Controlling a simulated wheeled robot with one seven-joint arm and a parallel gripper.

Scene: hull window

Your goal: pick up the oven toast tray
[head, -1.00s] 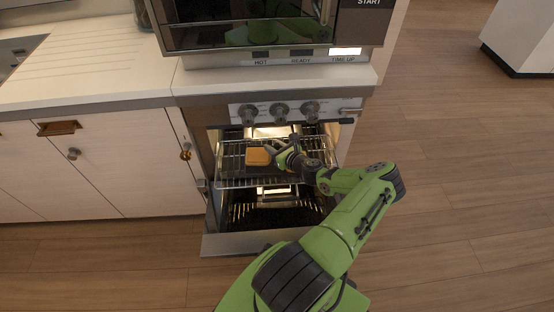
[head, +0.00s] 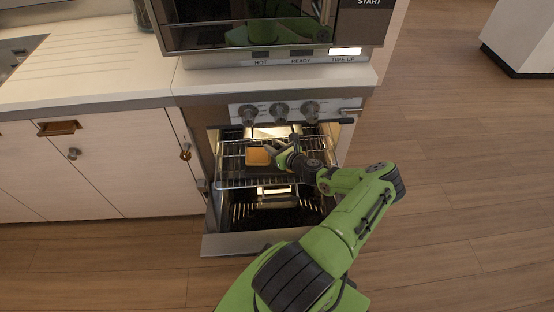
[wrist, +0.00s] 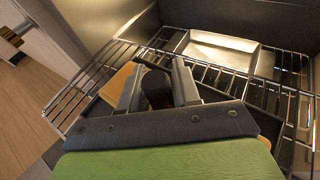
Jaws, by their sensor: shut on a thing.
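The oven toast tray, a dark flat tray (head: 262,171), lies on the wire rack inside the open oven. A brown-orange slice of toast (head: 258,156) rests on it. My gripper (head: 274,151) reaches into the oven from the right, by the toast. In the wrist view, my gripper (wrist: 158,90) is shut on a dark rounded part, which looks like part of the tray. The toast (wrist: 117,86) shows to the left of the fingers. Much of the tray is hidden behind my gripper, and I cannot tell whether it is lifted off the rack.
The wire rack (wrist: 83,92) surrounds the tray, with the oven walls close by. A pale metal rectangle (wrist: 218,48) shows at the back. Control knobs (head: 280,111) sit above the opening, and the lowered oven door (head: 247,243) is below. The floor to the right is clear.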

